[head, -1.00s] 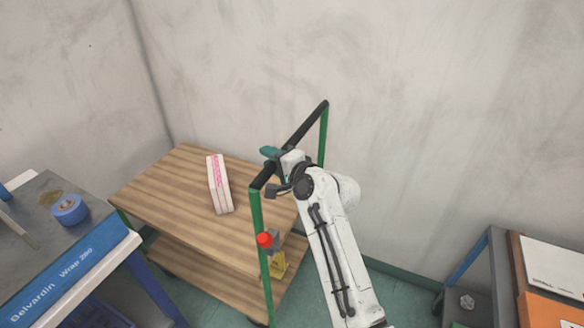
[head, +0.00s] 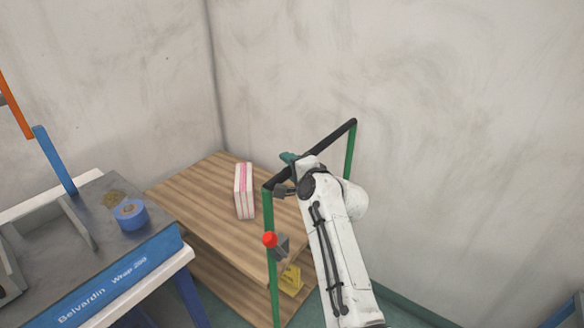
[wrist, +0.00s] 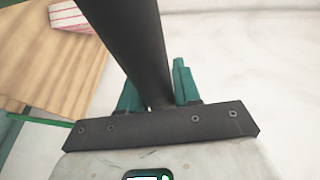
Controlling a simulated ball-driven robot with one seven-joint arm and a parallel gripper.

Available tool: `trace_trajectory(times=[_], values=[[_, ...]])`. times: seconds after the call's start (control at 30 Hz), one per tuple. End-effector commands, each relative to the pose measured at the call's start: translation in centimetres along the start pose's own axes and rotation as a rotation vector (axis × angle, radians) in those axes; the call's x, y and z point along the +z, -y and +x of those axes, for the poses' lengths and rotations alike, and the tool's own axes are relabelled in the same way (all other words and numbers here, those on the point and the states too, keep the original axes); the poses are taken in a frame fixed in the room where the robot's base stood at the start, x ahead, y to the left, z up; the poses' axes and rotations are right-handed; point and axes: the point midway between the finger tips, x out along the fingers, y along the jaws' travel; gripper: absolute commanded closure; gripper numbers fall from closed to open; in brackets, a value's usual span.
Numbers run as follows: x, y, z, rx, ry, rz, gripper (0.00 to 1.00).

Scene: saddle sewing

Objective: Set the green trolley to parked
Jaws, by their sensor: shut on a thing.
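The green trolley has a wooden deck (head: 200,190), green uprights (head: 270,235) and a black handle bar (head: 325,144). It stands near the wall corner. My gripper (head: 289,160) is at the handle. In the wrist view my gripper (wrist: 160,92) has its teal fingers on both sides of the black bar (wrist: 128,45), shut on it. The inner contact is partly hidden behind the bar. A red knob (head: 269,239) on a grey block sits on the near upright.
A pink and white box (head: 244,190) stands on the deck. A yellow sign (head: 291,280) is on the trolley's lower part. A wrapping machine table (head: 120,275) with a blue tape roll (head: 131,214) is close on the left. Walls stand behind and to the right.

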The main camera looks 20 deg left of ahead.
Motion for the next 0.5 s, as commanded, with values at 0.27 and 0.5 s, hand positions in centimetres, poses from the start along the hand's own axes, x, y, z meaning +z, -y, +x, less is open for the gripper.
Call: trace_trajectory(times=[0.27,0.5], values=[[0.33,0.24,0.19,-0.004,0.003,-0.001,1.00],[0.17,0.20,0.11,-0.004,0.001,0.000,0.47]])
